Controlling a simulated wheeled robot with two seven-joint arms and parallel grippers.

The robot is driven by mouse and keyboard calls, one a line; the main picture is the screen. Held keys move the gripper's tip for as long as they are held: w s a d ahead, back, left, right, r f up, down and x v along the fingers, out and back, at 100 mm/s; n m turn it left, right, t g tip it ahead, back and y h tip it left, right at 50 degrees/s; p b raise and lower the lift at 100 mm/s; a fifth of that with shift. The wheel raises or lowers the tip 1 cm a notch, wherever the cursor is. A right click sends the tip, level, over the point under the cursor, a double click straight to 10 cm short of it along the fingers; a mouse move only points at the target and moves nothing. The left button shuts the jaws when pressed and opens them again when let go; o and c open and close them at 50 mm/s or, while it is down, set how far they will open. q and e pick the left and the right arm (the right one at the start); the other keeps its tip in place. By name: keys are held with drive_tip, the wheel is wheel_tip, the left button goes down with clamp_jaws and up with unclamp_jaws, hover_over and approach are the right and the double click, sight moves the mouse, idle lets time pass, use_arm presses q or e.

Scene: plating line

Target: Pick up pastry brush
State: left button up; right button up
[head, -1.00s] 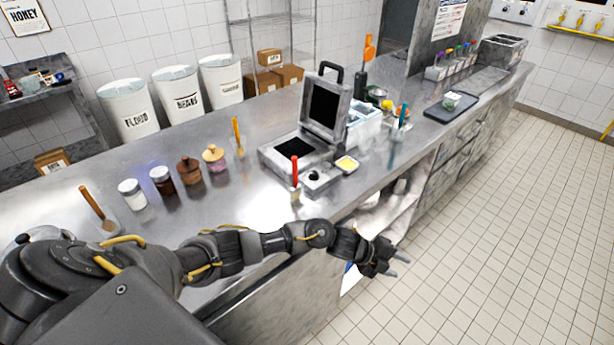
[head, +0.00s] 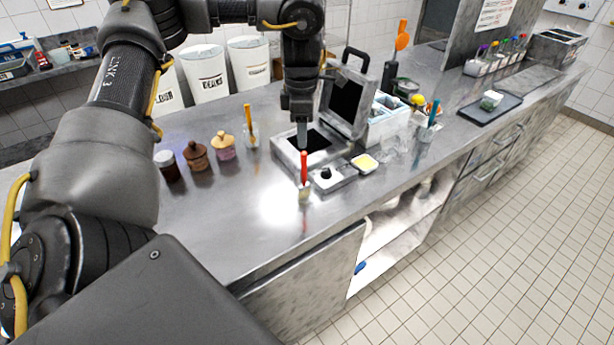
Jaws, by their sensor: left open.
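The pastry brush (head: 304,170), with a red handle, stands upright on the steel counter, its pale lower end at the bottom. I cannot tell whether that end is bristles or a small holder. It is in front of the open waffle iron (head: 346,105). My left gripper (head: 302,138) points down just above and behind the top of the red handle in the head view. It is open, and its fingers are seen nearly edge-on. I cannot tell whether they touch the handle. My right gripper is out of view.
Several jars (head: 196,156) and a cup with a yellow-handled tool (head: 249,130) stand left. The counter (head: 235,215) is clear toward its front edge.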

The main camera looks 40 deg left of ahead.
sight(304, 154)
use_arm(q)
drive_tip(key=shift+w+d+f, duration=0.1)
drive_tip(key=shift+f, duration=2.65)
drive_tip(key=shift+d+f, duration=0.1)
drive_tip(key=shift+f, duration=0.35)
wheel_tip(304, 154, down, 4)
drive_tip(key=shift+f, duration=0.2)
clamp_jaws()
drive_tip(key=shift+r, duration=0.15)
